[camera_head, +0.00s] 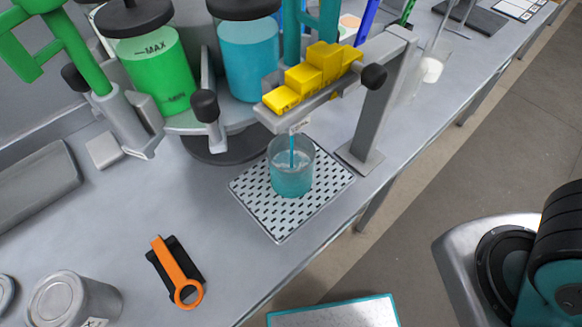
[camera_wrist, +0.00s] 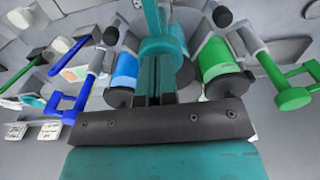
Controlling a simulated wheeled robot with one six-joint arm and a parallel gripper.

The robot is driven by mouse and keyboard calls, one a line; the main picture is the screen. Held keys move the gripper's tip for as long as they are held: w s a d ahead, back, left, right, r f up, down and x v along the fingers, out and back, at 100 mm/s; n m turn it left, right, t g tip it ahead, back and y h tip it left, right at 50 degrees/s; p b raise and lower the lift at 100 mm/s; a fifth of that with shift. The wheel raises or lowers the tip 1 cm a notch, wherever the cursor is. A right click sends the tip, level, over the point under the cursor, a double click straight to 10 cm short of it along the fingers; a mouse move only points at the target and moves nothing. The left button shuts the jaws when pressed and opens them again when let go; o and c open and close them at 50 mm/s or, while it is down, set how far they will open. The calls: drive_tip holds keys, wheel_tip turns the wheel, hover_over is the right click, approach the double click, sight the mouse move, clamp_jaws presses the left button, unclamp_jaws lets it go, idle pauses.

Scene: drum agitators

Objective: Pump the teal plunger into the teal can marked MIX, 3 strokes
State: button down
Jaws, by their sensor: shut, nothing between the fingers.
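A teal can (camera_head: 248,60) with a dark lid stands behind the bench's middle, and I cannot read a MIX mark on it. Teal uprights, seemingly the teal plunger's handle (camera_head: 328,22), rise to its right and are cut off by the top edge. In the wrist view, teal parts (camera_wrist: 163,47) show straight ahead of my gripper (camera_wrist: 154,72). My gripper is shut and empty; I cannot tell whether it touches them. A clear beaker (camera_head: 291,178) with teal liquid stands under the spout, with a thin teal stream in it.
The beaker stands on a perforated tray (camera_head: 250,203). A green can (camera_head: 158,72) and green lever (camera_head: 66,38) are at left. A yellow stepped block (camera_head: 310,78) sits on a grey arm above the beaker. An orange tool (camera_head: 172,268) lies in front, and a grey tin (camera_head: 70,300) is at lower left.

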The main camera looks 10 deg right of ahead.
drive_tip(key=shift+f, duration=0.5)
drive_tip(key=shift+r, duration=0.25)
wheel_tip(320, 180, up, 4)
drive_tip(key=p, duration=0.3)
drive_tip(key=shift+f+p, duration=0.2)
drive_tip(key=shift+p, duration=0.2)
drive_tip(key=shift+f, duration=0.25)
